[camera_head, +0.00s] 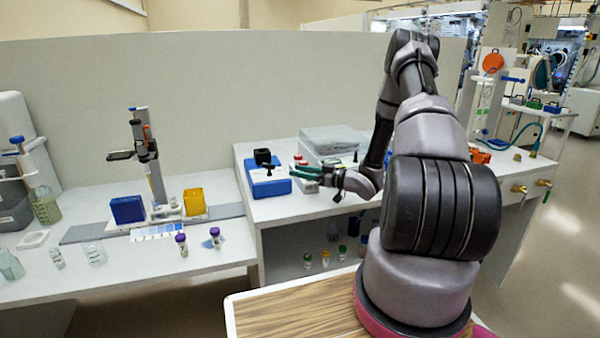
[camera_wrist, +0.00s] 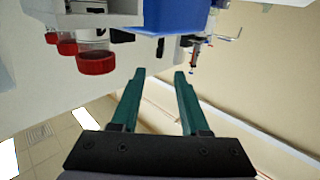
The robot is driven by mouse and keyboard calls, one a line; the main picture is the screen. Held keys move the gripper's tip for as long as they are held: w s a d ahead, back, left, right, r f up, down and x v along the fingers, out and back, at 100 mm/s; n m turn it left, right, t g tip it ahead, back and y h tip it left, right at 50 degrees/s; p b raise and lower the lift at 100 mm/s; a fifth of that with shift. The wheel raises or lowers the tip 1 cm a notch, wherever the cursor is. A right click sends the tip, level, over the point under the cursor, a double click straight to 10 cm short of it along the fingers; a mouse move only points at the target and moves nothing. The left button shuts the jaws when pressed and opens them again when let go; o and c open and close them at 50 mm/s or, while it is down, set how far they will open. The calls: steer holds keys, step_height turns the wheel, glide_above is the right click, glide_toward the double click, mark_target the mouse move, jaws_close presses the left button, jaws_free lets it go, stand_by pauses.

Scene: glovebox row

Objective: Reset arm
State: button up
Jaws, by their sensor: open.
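My gripper (camera_head: 312,174) is at the end of my arm, which reaches over the bench with the blue box. In the wrist view its two green fingers (camera_wrist: 159,76) stand apart with nothing between them. In the head view the gripper is in front of the right side of the blue box (camera_head: 266,178), close to it; I cannot tell whether they touch. The blue box also shows at the top of the wrist view (camera_wrist: 185,14). Red-capped containers (camera_wrist: 95,62) are at the upper left of the wrist view, beside the fingers and apart from them.
A grey covered device (camera_head: 330,139) stands behind the gripper. Several capped vials (camera_head: 325,259) sit on the shelf below. On the left bench are a stand (camera_head: 147,155), a blue rack (camera_head: 127,209), a yellow rack (camera_head: 194,202) and glass bottles (camera_head: 44,205). A partition closes the back.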

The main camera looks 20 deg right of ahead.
steer(key=w+d+r+m+h, duration=0.25)
steer(key=w+r+h, duration=0.25)
steer(key=r, duration=0.3)
steer(key=s+d+r+m+h, duration=0.2)
steer(key=s+r+h, duration=0.15)
steer(key=r, duration=0.55)
steer(key=s+d+r+m+h, duration=0.25)
steer(key=r+h, duration=0.25)
steer(key=r, duration=0.4)
steer(key=s+a+r+m+g+h, duration=0.25)
steer(key=s+r+m, duration=0.35)
steer(key=s, duration=0.7)
steer(key=s+a+r+g+y, duration=0.1)
steer(key=s+a, duration=0.3)
steer(key=s, duration=0.5)
steer(key=s+a+r+m+g+y, duration=0.1)
steer(key=s+a+y, duration=0.2)
steer(key=s, duration=0.6)
steer(key=shift+s+a+r+y, duration=0.15)
steer(key=shift+a+y, duration=0.15)
steer(key=shift+a, duration=0.3)
